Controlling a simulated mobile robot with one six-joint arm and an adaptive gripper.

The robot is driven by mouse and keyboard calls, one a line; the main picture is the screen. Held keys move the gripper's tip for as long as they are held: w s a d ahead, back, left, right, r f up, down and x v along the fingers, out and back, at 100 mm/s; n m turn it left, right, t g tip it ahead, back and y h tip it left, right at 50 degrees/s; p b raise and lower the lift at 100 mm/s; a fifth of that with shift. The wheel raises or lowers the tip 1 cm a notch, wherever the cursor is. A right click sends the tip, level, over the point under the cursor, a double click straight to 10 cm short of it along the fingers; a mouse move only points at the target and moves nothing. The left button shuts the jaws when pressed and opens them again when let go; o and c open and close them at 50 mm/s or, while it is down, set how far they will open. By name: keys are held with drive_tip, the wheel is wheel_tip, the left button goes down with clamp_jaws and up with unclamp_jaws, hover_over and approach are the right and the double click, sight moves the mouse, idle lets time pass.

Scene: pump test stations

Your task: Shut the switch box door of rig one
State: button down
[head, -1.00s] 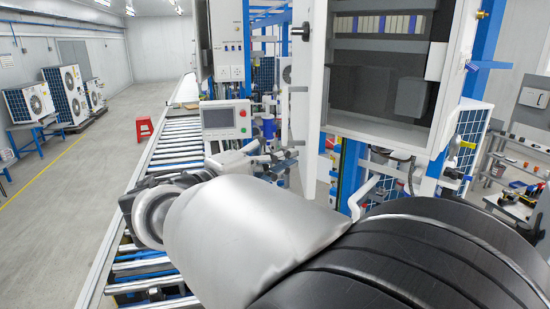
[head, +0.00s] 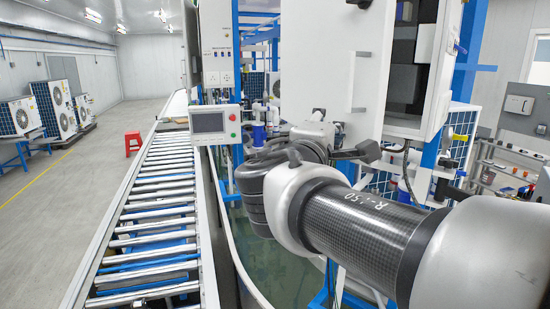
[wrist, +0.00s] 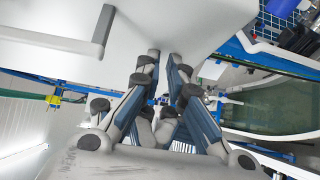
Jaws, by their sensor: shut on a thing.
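The switch box door (head: 322,70) is a white panel with a grey bar handle (head: 360,95). It stands partly open in front of the switch box (head: 433,105), whose dark inside shows in a strip to its right. In the wrist view the door (wrist: 195,22) fills the top, with its handle (wrist: 103,30) at upper left. My gripper (head: 366,151) is at the door's lower edge in the head view, below the handle. In the wrist view my gripper's fingers (wrist: 166,62) are close together at that edge, shut on the door. The exact contact is hidden between the fingers.
A roller conveyor (head: 150,220) runs along the left, with a small control panel (head: 214,122) beside it. Blue frame posts (head: 466,60) stand at right.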

drive_tip(key=w+d+b, duration=0.3)
drive_tip(key=w+d, duration=0.1)
drive_tip(key=d, duration=0.4)
drive_tip(key=w+d+b, duration=0.3)
drive_tip(key=w+d, duration=0.1)
drive_tip(key=d, duration=0.4)
drive_tip(key=shift+w+n+y, duration=0.3)
drive_tip(key=shift+w, duration=0.1)
drive_tip(key=shift+s+r, duration=0.1)
drive_tip(key=shift+s, duration=0.05)
drive_tip(key=v, duration=1.2)
drive_tip(key=s+d+f+m+g+y+b, duration=0.1)
drive_tip(key=s+f+m+g, duration=0.4)
drive_tip(key=f, duration=0.6)
drive_tip(key=s+d+f+m+g+b, duration=0.15)
drive_tip(key=s+f+m, duration=0.25)
drive_tip(key=s+f, duration=0.55)
drive_tip(key=s+a+f+m+g+y, duration=0.1)
drive_tip(key=s+a+f+y, duration=0.1)
drive_tip(key=f, duration=0.4)
drive_tip(key=s+a+f+m+g+y, duration=0.2)
drive_tip(key=s+a+f, duration=0.3)
drive_tip(key=s+f, duration=0.1)
drive_tip(key=s+a+f+m+g+y+b, duration=0.1)
drive_tip(key=s+a+f, duration=0.3)
drive_tip(key=f, duration=0.4)
drive_tip(key=shift+s+m+g+y, duration=0.35)
drive_tip(key=shift+g+y, duration=0.15)
drive_tip(key=shift+g, duration=0.15)
